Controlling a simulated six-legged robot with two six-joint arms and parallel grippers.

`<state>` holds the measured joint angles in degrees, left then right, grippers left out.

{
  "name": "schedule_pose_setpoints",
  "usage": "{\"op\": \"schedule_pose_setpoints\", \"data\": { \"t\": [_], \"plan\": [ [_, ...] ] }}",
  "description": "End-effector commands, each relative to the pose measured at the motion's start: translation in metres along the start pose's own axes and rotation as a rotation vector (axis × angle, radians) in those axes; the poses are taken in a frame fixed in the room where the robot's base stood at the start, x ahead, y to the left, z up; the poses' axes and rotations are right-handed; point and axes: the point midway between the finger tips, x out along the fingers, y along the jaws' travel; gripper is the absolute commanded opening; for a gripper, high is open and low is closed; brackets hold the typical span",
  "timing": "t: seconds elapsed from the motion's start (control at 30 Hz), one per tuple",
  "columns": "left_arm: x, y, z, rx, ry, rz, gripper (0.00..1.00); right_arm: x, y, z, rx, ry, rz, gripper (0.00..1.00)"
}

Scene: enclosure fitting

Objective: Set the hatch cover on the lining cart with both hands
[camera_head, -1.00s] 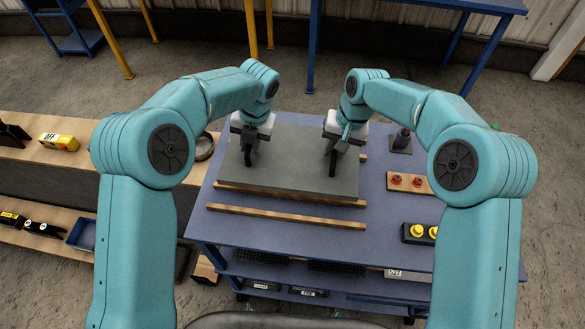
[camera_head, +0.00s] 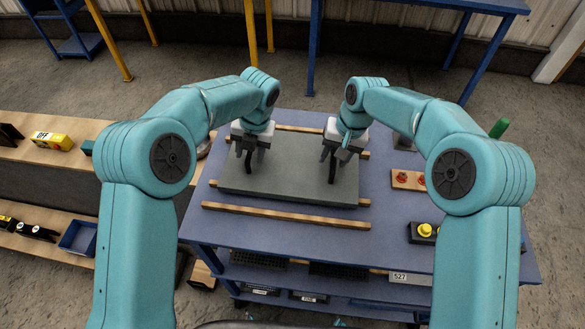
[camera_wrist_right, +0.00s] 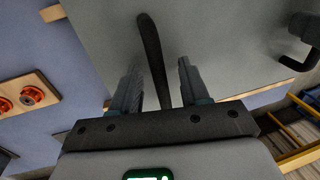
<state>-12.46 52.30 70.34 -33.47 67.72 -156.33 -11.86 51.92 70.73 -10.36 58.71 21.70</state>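The hatch cover, a flat grey panel (camera_head: 290,184) with two black upright handles, lies flat over wooden strips on the blue lining cart (camera_head: 400,247). Whether it touches every strip cannot be told. My left gripper (camera_head: 249,155) is over the left handle (camera_head: 249,170), its fingers apart on either side. My right gripper (camera_head: 335,157) is over the right handle (camera_head: 332,172). In the right wrist view the open fingers of my right gripper (camera_wrist_right: 160,85) stand on both sides of the right handle (camera_wrist_right: 152,45), with gaps. The cover (camera_wrist_right: 220,40) fills the top there.
A bare wooden strip (camera_head: 285,216) lies in front of the cover; another (camera_head: 300,128) shows behind it. A board with red parts (camera_head: 405,179) and a black box with yellow buttons (camera_head: 421,232) are on the cart's right. A wooden shelf (camera_head: 75,160) stands at left.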

Motion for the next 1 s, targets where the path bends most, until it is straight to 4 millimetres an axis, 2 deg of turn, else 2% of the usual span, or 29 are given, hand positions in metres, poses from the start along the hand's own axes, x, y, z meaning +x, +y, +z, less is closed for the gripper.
{"op": "schedule_pose_setpoints", "data": {
  "t": [0.23,0.33,0.47,0.7,0.83,1.0],
  "plan": [
    [-0.002,0.0,0.0,0.0,-0.001,0.0,0.45,0.0,0.0,0.0,0.0,0.0,0.0,0.45],
    [-0.01,0.0,0.001,0.0,-0.003,-0.001,0.45,0.0,0.0,0.0,0.0,0.0,0.0,0.45],
    [-0.035,0.0,0.001,0.0,-0.006,0.0,0.45,0.0,0.0,0.0,0.0,0.0,0.0,0.45],
    [-0.09,0.0,0.0,-0.001,-0.005,0.0,0.45,0.0,0.0,0.0,0.0,0.0,0.0,0.45],
    [-0.11,0.0,0.0,0.0,-0.003,0.0,0.45,0.0,0.0,0.0,0.0,0.0,0.0,0.45],
    [-0.121,0.0,-0.001,0.0,-0.001,-0.001,0.45,-0.004,0.0,0.0,0.0,0.001,-0.001,0.45]
  ]
}}
